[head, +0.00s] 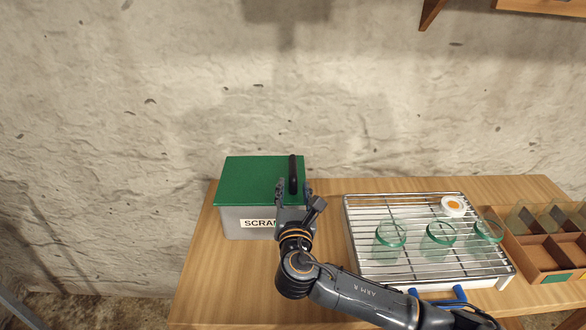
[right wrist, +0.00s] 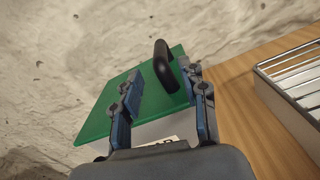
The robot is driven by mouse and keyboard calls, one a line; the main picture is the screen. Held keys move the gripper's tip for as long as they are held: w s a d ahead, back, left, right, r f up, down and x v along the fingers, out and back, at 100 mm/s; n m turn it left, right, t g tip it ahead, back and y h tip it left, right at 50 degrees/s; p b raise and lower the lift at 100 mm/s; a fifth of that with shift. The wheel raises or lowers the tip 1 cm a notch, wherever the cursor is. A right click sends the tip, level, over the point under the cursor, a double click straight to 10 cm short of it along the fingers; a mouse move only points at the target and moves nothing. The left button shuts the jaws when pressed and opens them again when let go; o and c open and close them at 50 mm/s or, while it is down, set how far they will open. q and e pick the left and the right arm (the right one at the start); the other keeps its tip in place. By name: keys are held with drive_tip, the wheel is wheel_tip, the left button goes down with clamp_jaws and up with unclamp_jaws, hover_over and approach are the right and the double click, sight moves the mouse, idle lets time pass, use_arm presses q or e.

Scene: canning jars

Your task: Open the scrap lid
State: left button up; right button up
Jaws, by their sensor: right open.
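The scrap bin (head: 240,222) is a grey box with a white label, partly hidden by my right gripper. Its green lid (head: 245,178) lies flat and closed on top, and it also shows in the right wrist view (right wrist: 112,118). A black bar handle (head: 293,172) stands at the lid's right side; it also shows in the right wrist view (right wrist: 162,66). My right gripper (head: 293,186) is open and empty at the front right of the lid, with the handle just beyond its fingertips. I cannot tell whether the fingers touch it. My left gripper is not in view.
A wire rack (head: 365,225) on the wooden table (head: 200,275) holds several green-tinted glass jars (head: 388,240) and a white-and-orange round piece (head: 453,206). A brown divided box (head: 535,250) stands at the right. A stone wall (head: 120,110) rises behind the table.

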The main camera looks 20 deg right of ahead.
sight(293, 170)
drive_tip(key=x, duration=0.7)
drive_tip(key=shift+w+f, duration=0.1)
drive_tip(key=shift+w, duration=0.05)
drive_tip(key=shift+w+d, duration=0.15)
drive_tip(key=shift+w, duration=0.15)
drive_tip(key=shift+c, duration=0.7)
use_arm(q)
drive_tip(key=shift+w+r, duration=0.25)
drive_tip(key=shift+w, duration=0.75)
use_arm(e)
clamp_jaws()
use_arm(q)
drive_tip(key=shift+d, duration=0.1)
